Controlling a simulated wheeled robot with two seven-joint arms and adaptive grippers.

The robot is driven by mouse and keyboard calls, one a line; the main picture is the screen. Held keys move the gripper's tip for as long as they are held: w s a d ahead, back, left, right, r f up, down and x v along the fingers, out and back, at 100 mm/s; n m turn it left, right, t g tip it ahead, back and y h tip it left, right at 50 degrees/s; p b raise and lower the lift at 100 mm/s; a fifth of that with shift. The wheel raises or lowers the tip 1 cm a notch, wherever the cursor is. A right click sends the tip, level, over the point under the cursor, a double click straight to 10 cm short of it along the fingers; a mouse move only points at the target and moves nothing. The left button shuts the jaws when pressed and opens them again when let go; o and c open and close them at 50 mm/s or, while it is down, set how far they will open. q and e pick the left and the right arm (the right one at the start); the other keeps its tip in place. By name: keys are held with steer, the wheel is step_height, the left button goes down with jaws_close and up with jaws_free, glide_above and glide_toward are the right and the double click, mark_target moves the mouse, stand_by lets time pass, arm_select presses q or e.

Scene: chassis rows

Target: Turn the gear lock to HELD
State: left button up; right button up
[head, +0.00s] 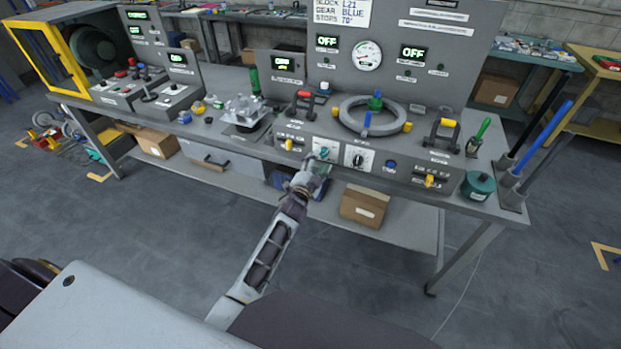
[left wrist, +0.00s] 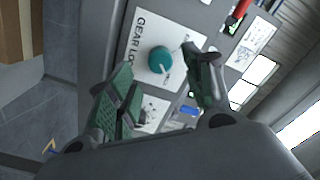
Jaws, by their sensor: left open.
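The gear lock is a teal round knob (left wrist: 160,60) on a white plate (left wrist: 138,48) lettered "GEAR LO..." in the left wrist view. In the head view the teal knob (head: 323,152) shows small on the front panel of the bench, just beyond my gripper. My left gripper (left wrist: 158,85) is open, with its green-padded fingers on either side below the knob and a gap between them. In the head view the left gripper (head: 312,172) is close in front of the panel. The knob's position marks are too small or hidden to read. My right gripper is not in view.
A black knob on a white plate (head: 357,156) sits right of the gear lock. A yellow lever (head: 289,144) is to its left. A grey ring wheel (head: 348,118) stands on the bench above. A cardboard box (head: 364,205) lies on the lower shelf.

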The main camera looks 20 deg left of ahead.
arm_select(q)
steer(key=s, duration=0.7)
stand_by(0.4)
steer(key=shift+s+a, duration=0.1)
stand_by(0.4)
